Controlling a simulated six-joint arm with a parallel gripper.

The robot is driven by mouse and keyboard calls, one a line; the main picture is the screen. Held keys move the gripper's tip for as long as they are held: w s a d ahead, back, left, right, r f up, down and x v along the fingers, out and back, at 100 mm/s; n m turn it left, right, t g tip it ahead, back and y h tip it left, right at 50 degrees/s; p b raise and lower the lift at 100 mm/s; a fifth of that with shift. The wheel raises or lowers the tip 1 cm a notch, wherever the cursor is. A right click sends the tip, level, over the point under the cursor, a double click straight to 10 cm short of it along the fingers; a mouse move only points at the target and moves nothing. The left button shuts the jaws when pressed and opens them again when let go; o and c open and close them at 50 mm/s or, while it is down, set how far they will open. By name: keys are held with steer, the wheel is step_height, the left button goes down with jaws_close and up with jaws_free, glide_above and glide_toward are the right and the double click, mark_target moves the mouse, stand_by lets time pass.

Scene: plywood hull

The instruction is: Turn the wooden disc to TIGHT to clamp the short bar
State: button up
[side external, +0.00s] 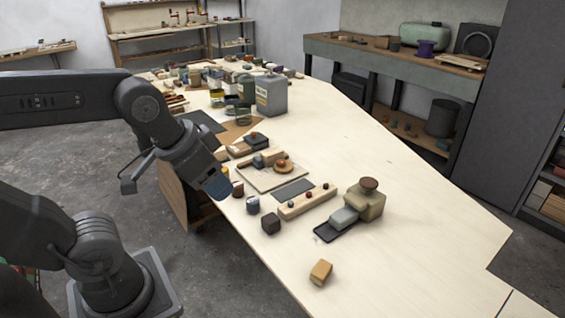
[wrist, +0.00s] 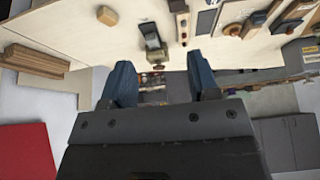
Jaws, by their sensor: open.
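A round orange-brown wooden disc (side external: 284,165) sits on a pale board (side external: 262,180) in the middle of the bench. It seems to show at the upper right of the wrist view (wrist: 232,29). A short tan bar (side external: 271,155) lies beside it, with a small grey-blue piece by its end. I cannot read any TIGHT mark or tell how the disc is turned. My gripper (side external: 218,188) hangs near the bench's left edge, left of the board and apart from it. In the wrist view its two blue fingers (wrist: 160,80) are spread, with nothing between them.
A beige block with a brown knob (side external: 368,203) stands right of the board, with a grey block (side external: 343,218) on a black tray. A long block with coloured knobs (side external: 308,202), a dark cube (side external: 271,223) and a tan block (side external: 321,271) are nearer. The bench's right side is clear.

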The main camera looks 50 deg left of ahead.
steer(key=w+a+r+m+g, duration=0.1)
steer(key=w+a+r+m, duration=0.25)
steer(key=w, duration=0.45)
steer(key=m+g, duration=0.5)
steer(key=m, duration=0.8)
glide_above(281, 161)
step_height(281, 161, down, 8)
step_height(281, 161, down, 13)
